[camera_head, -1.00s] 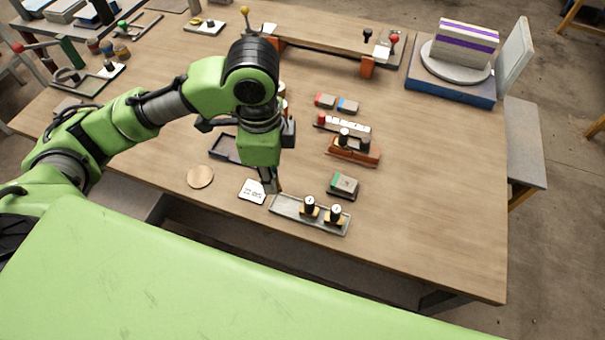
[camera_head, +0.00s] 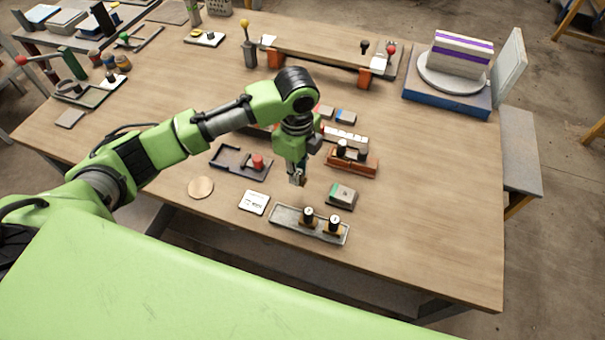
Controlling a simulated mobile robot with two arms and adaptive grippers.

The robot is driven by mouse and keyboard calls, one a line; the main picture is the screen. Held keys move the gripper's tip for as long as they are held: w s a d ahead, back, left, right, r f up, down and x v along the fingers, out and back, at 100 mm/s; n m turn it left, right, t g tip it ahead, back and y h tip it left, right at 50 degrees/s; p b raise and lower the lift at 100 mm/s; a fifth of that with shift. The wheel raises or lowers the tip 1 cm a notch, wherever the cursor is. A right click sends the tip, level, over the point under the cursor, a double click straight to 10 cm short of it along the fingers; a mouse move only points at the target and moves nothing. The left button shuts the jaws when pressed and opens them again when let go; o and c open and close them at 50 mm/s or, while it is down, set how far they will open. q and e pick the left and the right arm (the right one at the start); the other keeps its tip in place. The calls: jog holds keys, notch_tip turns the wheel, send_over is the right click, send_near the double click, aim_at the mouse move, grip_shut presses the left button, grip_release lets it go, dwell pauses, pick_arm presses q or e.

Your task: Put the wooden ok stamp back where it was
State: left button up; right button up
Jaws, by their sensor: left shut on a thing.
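My left gripper (camera_head: 298,177) points down over the table, behind the left half of a shallow grey tray (camera_head: 283,222). It is shut on a small brown piece, apparently the wooden ok stamp (camera_head: 303,182); the fingers hide most of it and no marking is readable. The piece looks held above the table. Two stamps with black knobs and wooden bases stand in the tray, one near its middle (camera_head: 308,216) and one toward its right end (camera_head: 333,225). The tray's left part is bare. My right gripper is out of view.
A green-topped pad (camera_head: 342,194) lies just right of the gripper, and a white card (camera_head: 254,202) lies left of the tray. A brown stamp holder (camera_head: 354,164) stands behind the pad. A dark tray (camera_head: 229,157) holds a red item.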

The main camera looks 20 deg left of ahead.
aim_at(302, 178)
pick_arm(q)
jog(key=w+f, duration=0.2)
jog(key=shift+w+d+f, duration=0.2)
jog(key=shift+w+f, duration=0.05)
jog(key=shift+f, duration=0.15)
jog(key=shift+w+f+p, duration=0.1)
jog(key=shift+f+p, duration=0.2)
jog(key=shift+f, duration=1.35)
jog(key=shift+f, duration=0.2)
jog(key=o, duration=0.9)
jog(key=shift+r, duration=0.1)
